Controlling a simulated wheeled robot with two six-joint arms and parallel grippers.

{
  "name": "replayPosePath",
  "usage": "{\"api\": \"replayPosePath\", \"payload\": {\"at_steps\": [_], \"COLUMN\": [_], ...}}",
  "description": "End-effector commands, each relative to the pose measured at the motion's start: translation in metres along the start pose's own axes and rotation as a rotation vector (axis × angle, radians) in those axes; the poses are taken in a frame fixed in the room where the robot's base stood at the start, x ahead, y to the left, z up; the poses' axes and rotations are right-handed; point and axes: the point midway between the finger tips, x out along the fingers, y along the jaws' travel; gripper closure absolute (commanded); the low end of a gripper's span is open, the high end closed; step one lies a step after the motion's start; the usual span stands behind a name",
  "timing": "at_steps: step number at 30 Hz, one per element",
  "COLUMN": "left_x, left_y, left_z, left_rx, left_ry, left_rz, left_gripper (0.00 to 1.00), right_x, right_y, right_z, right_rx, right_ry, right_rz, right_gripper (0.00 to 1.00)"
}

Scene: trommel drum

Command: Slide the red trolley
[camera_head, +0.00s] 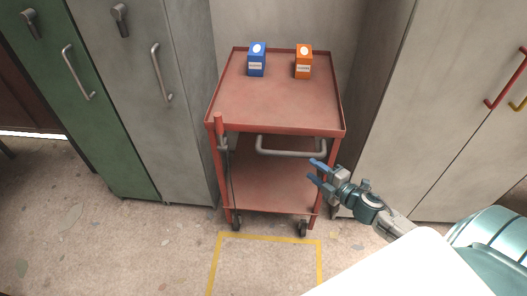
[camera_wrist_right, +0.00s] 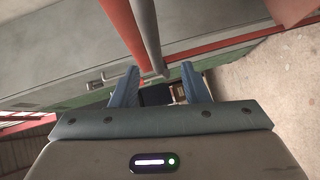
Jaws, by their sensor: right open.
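The red trolley (camera_head: 272,103) stands between the cabinets, with a top tray and a lower shelf. A grey bar handle (camera_head: 291,152) runs across its front, below the top tray. A red-topped lever (camera_head: 219,126) is at its front left corner. My right gripper (camera_head: 314,171) is open and empty, at the trolley's front right, just below the handle's right end. In the right wrist view my right gripper's blue fingers (camera_wrist_right: 168,88) stand apart, with a grey bar (camera_wrist_right: 147,32) and a red post (camera_wrist_right: 122,28) beyond them. My left gripper is not in view.
A blue box (camera_head: 257,60) and an orange box (camera_head: 303,62) stand on the top tray. Green (camera_head: 75,95) and grey (camera_head: 165,110) cabinets flank the trolley on the left, a pale cabinet (camera_head: 440,100) on the right. A yellow floor outline (camera_head: 265,237) lies in front, its visible inside clear.

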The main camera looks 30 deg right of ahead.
Motion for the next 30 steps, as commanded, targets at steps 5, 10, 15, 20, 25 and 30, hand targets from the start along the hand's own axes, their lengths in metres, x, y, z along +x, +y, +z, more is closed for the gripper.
{"api": "replayPosePath", "payload": {"at_steps": [5,10,15,20,25,30], "left_x": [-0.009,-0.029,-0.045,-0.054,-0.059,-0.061], "left_y": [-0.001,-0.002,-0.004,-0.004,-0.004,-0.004], "left_z": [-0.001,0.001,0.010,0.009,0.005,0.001], "left_rx": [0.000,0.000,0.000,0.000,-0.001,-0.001], "left_ry": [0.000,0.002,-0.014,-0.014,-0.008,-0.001], "left_rz": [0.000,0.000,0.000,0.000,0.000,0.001], "left_gripper": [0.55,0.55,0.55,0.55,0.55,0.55], "right_x": [0.004,0.018,0.042,0.070,0.093,0.106], "right_y": [0.011,0.015,0.013,0.011,0.009,0.008], "right_z": [-0.006,-0.005,-0.006,-0.007,-0.007,-0.007], "right_rx": [-0.022,-0.018,-0.015,-0.015,-0.015,-0.016], "right_ry": [0.016,0.012,0.013,0.015,0.016,0.015], "right_rz": [0.013,0.016,0.014,0.012,0.011,0.010], "right_gripper": [0.59,0.59,0.59,0.59,0.59,0.59]}}
